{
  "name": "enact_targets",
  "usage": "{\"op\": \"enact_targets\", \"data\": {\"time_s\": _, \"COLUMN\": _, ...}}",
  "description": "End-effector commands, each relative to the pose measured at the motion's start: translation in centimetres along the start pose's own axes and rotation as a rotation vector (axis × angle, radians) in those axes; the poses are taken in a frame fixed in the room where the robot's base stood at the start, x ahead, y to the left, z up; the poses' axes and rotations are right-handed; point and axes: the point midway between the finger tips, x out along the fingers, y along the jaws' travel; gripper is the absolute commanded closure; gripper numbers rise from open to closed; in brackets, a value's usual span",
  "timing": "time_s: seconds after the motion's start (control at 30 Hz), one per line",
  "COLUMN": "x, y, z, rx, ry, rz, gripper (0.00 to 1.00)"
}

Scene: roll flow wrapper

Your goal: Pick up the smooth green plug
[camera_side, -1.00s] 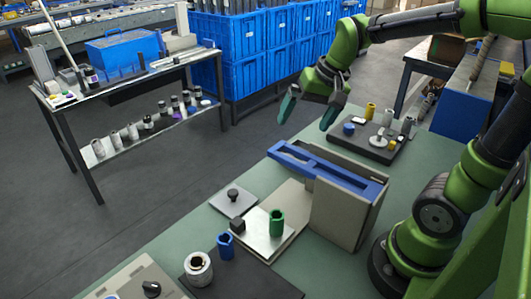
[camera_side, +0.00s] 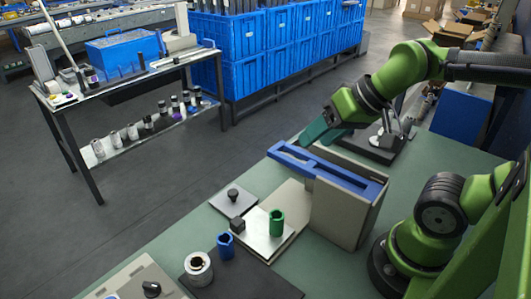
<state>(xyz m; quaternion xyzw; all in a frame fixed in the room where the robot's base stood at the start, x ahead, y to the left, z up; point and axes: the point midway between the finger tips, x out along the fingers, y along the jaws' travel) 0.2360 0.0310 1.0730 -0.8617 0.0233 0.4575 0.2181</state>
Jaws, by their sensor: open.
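A green cylindrical piece (camera_side: 277,223) stands upright on a light metal plate (camera_side: 258,244) in front of the blue-topped grey box. It is the only green piece I can make out on the table, and its top looks hollow; I cannot tell whether its side is smooth. My gripper (camera_side: 318,134) is open, with teal fingers, above the far left end of the blue-topped box (camera_side: 340,215). It is behind and well above the green piece, apart from it. No object shows between the fingers.
A blue hollow cylinder (camera_side: 226,246) and a grey ring (camera_side: 198,268) stand left of the plate. A black knob on a small plate (camera_side: 234,201) lies behind them. The dark tray (camera_side: 370,149) at the back is partly hidden by my arm. The blue-topped box rises right of the green piece.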

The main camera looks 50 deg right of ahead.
Motion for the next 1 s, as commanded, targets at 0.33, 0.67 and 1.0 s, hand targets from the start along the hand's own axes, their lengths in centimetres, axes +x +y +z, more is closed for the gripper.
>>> {"op": "enact_targets", "data": {"time_s": 0.33, "x": 4.6, "y": 4.6, "z": -6.6, "rx": 0.101, "ry": -0.182, "rz": 0.183, "gripper": 0.47}}
{"op": "enact_targets", "data": {"time_s": 0.67, "x": 10.0, "y": 13.5, "z": -14.7, "rx": 0.041, "ry": -0.441, "rz": 0.346, "gripper": 0.47}}
{"op": "enact_targets", "data": {"time_s": 1.0, "x": 10.4, "y": 15.5, "z": -17.0, "rx": -0.096, "ry": -0.546, "rz": 0.355, "gripper": 0.47}}
